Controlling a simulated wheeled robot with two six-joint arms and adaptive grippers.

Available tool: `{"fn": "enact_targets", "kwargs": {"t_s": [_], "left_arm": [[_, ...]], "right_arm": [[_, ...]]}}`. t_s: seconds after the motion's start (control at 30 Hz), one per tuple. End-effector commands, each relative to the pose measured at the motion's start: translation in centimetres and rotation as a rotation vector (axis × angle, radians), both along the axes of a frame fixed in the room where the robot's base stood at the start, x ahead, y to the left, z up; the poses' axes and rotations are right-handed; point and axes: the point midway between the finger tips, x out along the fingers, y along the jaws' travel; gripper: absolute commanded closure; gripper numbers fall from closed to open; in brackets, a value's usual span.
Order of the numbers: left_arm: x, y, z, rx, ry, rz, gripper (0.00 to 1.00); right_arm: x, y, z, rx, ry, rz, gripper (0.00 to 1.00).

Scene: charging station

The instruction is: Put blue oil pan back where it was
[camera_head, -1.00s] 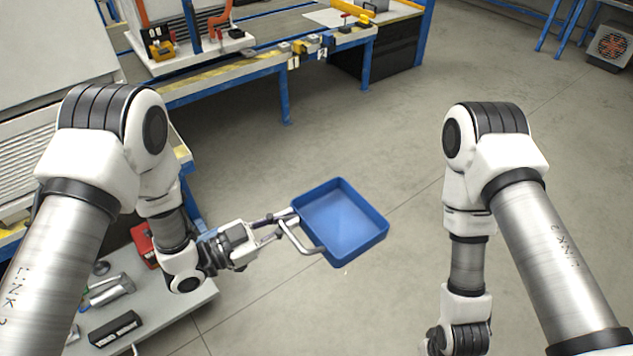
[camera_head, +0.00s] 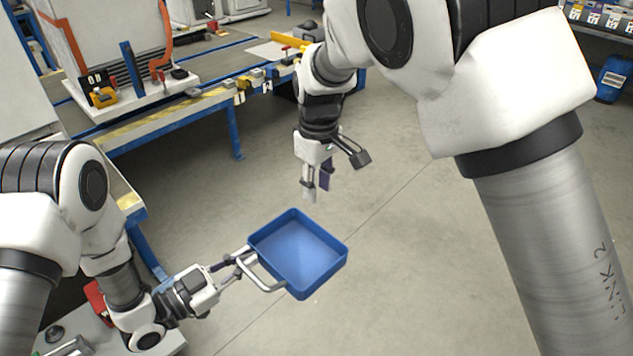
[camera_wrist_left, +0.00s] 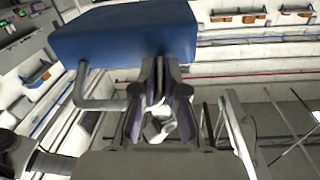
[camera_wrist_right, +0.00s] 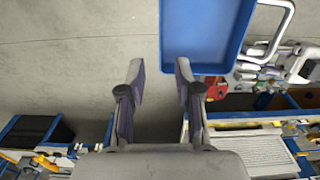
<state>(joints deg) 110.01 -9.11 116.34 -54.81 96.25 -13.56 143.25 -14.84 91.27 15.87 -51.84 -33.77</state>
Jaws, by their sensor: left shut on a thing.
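The blue oil pan (camera_head: 299,252) is a square shallow tray with a grey handle (camera_head: 259,279) on its left side. My left gripper (camera_head: 244,256) is shut on the handle and holds the pan in the air over the floor. In the left wrist view the pan (camera_wrist_left: 125,33) fills the top, beyond the fingers (camera_wrist_left: 160,85). My right gripper (camera_head: 316,187) hangs above and behind the pan, pointing down. In the right wrist view its fingers (camera_wrist_right: 157,80) are apart with nothing between them, and the pan (camera_wrist_right: 205,35) shows beyond them.
A long blue-framed workbench (camera_head: 150,120) runs along the back left with tools and small boxes on it. A grey low surface (camera_head: 105,335) with a red item (camera_head: 97,297) is at lower left, below my left arm. The floor (camera_head: 390,230) right of the pan is clear.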

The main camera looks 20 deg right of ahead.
Motion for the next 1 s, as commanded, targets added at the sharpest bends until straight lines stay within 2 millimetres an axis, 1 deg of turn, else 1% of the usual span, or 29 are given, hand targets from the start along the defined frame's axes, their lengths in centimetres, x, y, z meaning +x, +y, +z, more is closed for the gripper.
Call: {"fn": "enact_targets", "kwargs": {"t_s": [0.07, 0.17, 0.27, 0.5, 0.63, 0.7, 0.8, 1.0], "left_arm": [[0.0, 0.0, 0.0, -0.001, 0.0, 0.0, 1.0], [0.0, 0.0, 0.0, -0.001, 0.0, 0.0, 1.0], [0.0, 0.0, 0.0, -0.001, 0.0, 0.0, 1.0], [0.0, 0.0, 0.0, -0.001, 0.0, 0.0, 1.0], [0.0, 0.0, 0.1, -0.001, 0.0, 0.0, 1.0], [0.0, 0.0, 0.1, -0.001, 0.0, 0.0, 1.0], [0.0, 0.0, 0.1, -0.001, 0.0, 0.0, 1.0], [0.0, 0.0, 0.0, -0.001, 0.0, 0.0, 1.0]], "right_arm": [[-0.2, 0.3, 0.3, 0.002, 0.01, 0.009, 0.67], [-0.3, 0.3, -0.7, 0.002, 0.015, 0.01, 0.67], [-0.3, 0.4, -2.5, 0.003, 0.016, 0.009, 0.67], [-0.4, 0.4, -8.2, 0.002, 0.015, 0.007, 0.67], [-0.3, 0.4, -10.3, 0.003, 0.014, 0.007, 0.67], [-0.3, 0.4, -11.0, 0.003, 0.012, 0.007, 0.67], [-0.3, 0.4, -11.5, 0.003, 0.012, 0.007, 0.67], [-0.3, 0.4, -11.5, 0.002, 0.011, 0.007, 0.67]]}}
